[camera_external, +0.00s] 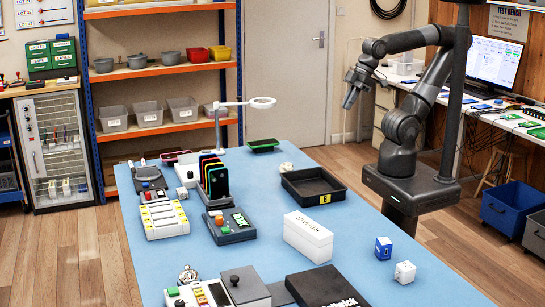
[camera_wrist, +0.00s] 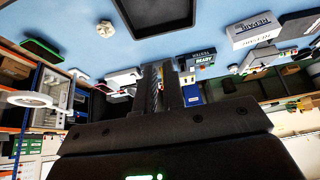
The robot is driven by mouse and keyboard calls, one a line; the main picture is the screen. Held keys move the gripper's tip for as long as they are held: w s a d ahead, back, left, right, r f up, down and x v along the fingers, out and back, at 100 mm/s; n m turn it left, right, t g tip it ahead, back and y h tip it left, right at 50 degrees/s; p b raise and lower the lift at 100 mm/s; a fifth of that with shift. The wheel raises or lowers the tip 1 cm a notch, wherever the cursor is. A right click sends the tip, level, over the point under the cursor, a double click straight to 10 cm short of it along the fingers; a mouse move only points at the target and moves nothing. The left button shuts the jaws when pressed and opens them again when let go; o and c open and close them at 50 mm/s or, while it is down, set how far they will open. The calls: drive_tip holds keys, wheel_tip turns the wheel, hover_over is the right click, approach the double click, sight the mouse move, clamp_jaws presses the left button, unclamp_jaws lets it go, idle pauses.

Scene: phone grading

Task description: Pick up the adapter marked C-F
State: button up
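Two small cube-shaped adapters stand apart near the right edge of the blue table in the external view: a blue one (camera_external: 383,247) with a pale label, and a white one (camera_external: 404,271) just in front of it. Their markings are too small to read, so I cannot tell which, if either, is C-F. My gripper (camera_external: 350,97) hangs in the air well above the far right side of the table, far from both adapters. In the wrist view my gripper's dark fingers (camera_wrist: 168,88) look close together. Nothing clearly shows between them, and their opening is unclear.
The blue table (camera_external: 300,189) holds a black tray (camera_external: 314,184), a white box (camera_external: 308,237), a black box (camera_external: 327,288), a phone rack (camera_external: 214,183) and several devices at left. A magnifier lamp (camera_external: 262,102) stands at the back. Bare table surrounds the adapters.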

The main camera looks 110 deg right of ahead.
sight(387, 245)
drive_tip(key=o, duration=1)
drive_tip(key=shift+o, duration=0.2)
drive_tip(key=w+a+f+m+g+y, duration=0.2)
drive_tip(key=a+f+m+y, duration=0.25)
drive_tip(key=a, duration=0.75)
drive_tip(key=w+a+f+m+g+y, duration=0.35)
drive_tip(key=a+f+y, duration=0.2)
drive_tip(key=a, duration=0.55)
drive_tip(key=w+a+f+m+g+y, duration=0.15)
drive_tip(key=a+f+m+y, duration=0.35)
drive_tip(key=a, duration=0.7)
drive_tip(key=w+a+f+m+t, duration=0.1)
drive_tip(key=f+m+t, duration=0.1)
drive_tip(key=f, duration=0.2)
drive_tip(key=w+a+f+m+t+y, duration=0.1)
drive_tip(key=w+f+m+t, duration=0.1)
drive_tip(key=f+m, duration=0.1)
drive_tip(key=w+a+f+m+t+y, duration=0.1)
drive_tip(key=f+m, duration=0.1)
drive_tip(key=f, duration=0.3)
drive_tip(key=shift+w+a+m+t, duration=0.2)
drive_tip(key=shift+w+m+t, duration=0.1)
drive_tip(key=shift+m+t, duration=0.1)
drive_tip(key=shift+x, duration=3.75)
